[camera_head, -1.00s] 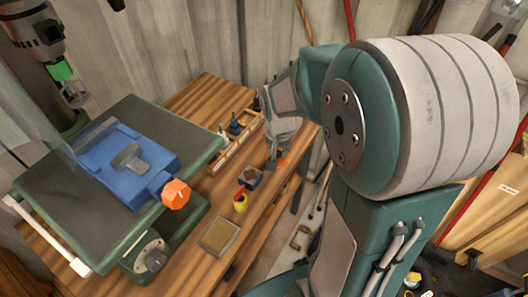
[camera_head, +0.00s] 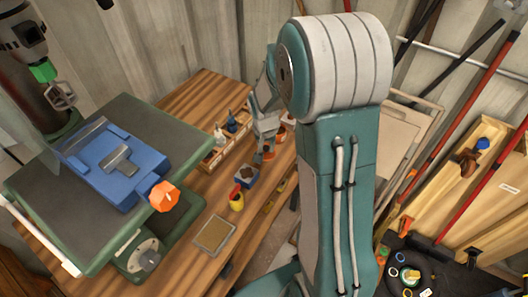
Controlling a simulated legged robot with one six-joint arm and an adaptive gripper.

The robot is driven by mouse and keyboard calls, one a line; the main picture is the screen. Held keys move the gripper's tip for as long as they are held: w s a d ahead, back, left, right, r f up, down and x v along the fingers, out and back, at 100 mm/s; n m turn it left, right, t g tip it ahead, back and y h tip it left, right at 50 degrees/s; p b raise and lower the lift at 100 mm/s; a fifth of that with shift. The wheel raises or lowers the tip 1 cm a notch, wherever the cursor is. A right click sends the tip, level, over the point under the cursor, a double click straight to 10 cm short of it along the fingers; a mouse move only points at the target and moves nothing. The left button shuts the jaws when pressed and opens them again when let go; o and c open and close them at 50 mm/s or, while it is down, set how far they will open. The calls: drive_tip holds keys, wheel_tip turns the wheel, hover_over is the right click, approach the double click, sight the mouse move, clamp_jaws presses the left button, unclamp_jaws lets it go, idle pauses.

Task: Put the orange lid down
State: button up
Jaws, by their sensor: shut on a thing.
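My gripper (camera_head: 262,153) points down over the right part of the wooden workbench (camera_head: 190,237), small and far off in the picture. It is shut on the orange lid (camera_head: 268,154), of which only a small orange patch shows at the fingertips. I cannot tell whether the lid touches the bench top. A second small orange patch (camera_head: 289,118) shows just right of my gripper's wrist; what it belongs to is unclear.
A dark blue box (camera_head: 246,175) and a yellow cup (camera_head: 236,201) with a red item stand close in front of my gripper. A wooden rack (camera_head: 212,157) with bottles lies to the left. A drill press with a blue vise (camera_head: 119,160) fills the bench's left end.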

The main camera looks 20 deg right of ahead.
drive_tip(key=w+f, duration=0.1)
drive_tip(key=f, duration=0.1)
drive_tip(key=w+f, duration=0.2)
drive_tip(key=shift+w+d, duration=0.1)
drive_tip(key=shift+w, duration=0.1)
drive_tip(key=shift+d+f, duration=0.15)
drive_tip(key=shift+f, duration=1.5)
drive_tip(key=o, duration=0.8)
drive_tip(key=shift+c, duration=0.2)
drive_tip(key=r, duration=0.4)
drive_tip(key=s+r, duration=0.1)
drive_tip(key=r, duration=0.3)
drive_tip(key=a+r, duration=0.1)
drive_tip(key=r, duration=0.3)
drive_tip(key=shift+s, duration=0.2)
